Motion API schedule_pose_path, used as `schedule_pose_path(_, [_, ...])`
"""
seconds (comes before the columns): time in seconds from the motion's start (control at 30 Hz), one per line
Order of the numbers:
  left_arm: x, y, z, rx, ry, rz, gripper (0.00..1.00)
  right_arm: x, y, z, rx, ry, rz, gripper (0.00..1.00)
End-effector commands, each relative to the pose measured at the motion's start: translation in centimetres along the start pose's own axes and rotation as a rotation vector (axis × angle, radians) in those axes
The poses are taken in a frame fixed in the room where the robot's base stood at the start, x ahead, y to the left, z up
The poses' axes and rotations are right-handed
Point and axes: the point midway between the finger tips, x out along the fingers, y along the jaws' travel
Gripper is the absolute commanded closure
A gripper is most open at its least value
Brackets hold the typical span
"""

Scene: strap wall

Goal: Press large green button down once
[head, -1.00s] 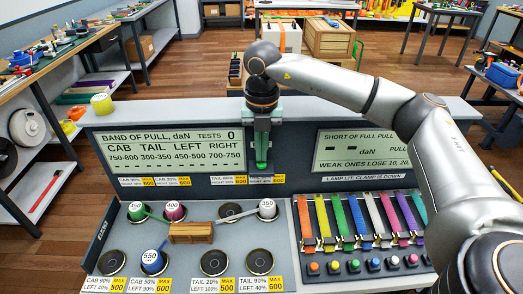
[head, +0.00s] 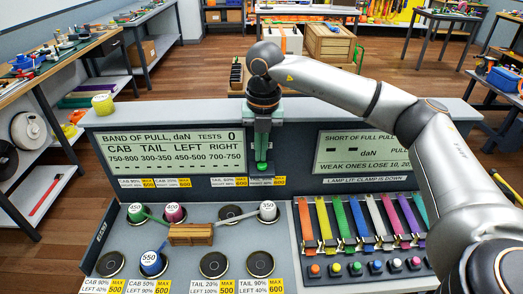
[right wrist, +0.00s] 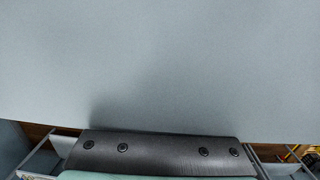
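A bright green round patch (head: 262,166) shows low on the upright dark panel, at the lower end of my right gripper (head: 262,152). It looks like the large green button, but the gripper covers most of it. The right gripper hangs pointing down in front of the panel, between the two displays. Its fingers look close together; whether they are shut or touch the button I cannot tell. The right wrist view shows a plain grey surface and the dark gripper body (right wrist: 160,150), with the fingertips out of sight. My left gripper is not in view.
Below are a wooden block (head: 190,234) with straps to several spools, and dark round pads. At the right, coloured straps (head: 340,220) run above a row of small buttons, one green (head: 335,268). The left display (head: 172,150) reads TESTS 0.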

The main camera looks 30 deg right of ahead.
Motion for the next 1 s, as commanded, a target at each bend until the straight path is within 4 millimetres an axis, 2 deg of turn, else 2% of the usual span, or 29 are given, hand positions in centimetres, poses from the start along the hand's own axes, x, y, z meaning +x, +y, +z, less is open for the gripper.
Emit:
schedule_pose_path(0.03, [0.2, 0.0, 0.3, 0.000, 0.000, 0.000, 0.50, 2.9, -0.2, -1.5, -0.012, 0.056, -0.035, 1.00])
schedule_pose_path(0.27, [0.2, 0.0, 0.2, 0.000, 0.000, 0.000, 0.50, 2.8, -0.2, -1.5, -0.013, 0.056, -0.035, 1.00])
schedule_pose_path(0.47, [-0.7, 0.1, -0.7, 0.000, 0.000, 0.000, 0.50, 1.3, -0.1, -1.4, -0.013, 0.056, -0.034, 1.00])
schedule_pose_path(0.9, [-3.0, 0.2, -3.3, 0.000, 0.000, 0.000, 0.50, -3.5, -0.1, -0.9, -0.010, 0.051, -0.035, 1.00])
schedule_pose_path(1.0, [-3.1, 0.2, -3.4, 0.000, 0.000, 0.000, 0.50, -3.7, -0.2, -0.9, -0.009, 0.049, -0.036, 1.00])
